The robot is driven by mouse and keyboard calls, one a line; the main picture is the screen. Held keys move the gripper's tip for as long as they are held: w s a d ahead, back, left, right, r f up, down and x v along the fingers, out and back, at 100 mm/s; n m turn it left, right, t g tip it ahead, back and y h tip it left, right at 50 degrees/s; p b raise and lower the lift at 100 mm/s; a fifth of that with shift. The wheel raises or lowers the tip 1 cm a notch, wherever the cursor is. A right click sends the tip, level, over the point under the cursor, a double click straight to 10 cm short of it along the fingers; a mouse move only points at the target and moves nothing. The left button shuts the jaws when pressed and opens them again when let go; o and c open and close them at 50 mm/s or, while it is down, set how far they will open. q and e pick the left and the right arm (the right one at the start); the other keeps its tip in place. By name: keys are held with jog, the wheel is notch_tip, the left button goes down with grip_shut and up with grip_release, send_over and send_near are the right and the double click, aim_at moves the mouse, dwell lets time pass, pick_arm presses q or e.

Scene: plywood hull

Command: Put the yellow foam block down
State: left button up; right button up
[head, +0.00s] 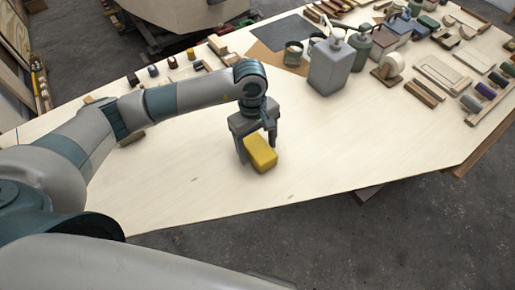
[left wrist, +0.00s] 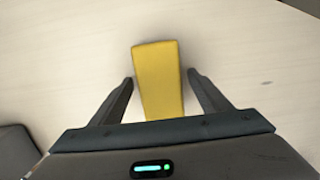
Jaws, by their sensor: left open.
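The yellow foam block (head: 262,152) rests on the pale plywood table (head: 330,165), near its front edge. It also shows in the left wrist view (left wrist: 158,80), lying between the two fingers. My left gripper (head: 257,150) is over the block with its fingers on either side. In the left wrist view my left gripper (left wrist: 160,85) is open, with a gap between each finger and the block. The right gripper is not in view.
A grey square canister (head: 328,68) stands behind and right of the block, beside cups (head: 293,54). Tools, wood pieces and rolls crowd the back right. Small spools line the back left edge. The table around the block is clear.

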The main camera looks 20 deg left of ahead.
aim_at(258, 146)
pick_arm(q)
jog(key=c, duration=1.2)
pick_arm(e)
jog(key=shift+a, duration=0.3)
pick_arm(q)
jog(key=shift+r, duration=0.2)
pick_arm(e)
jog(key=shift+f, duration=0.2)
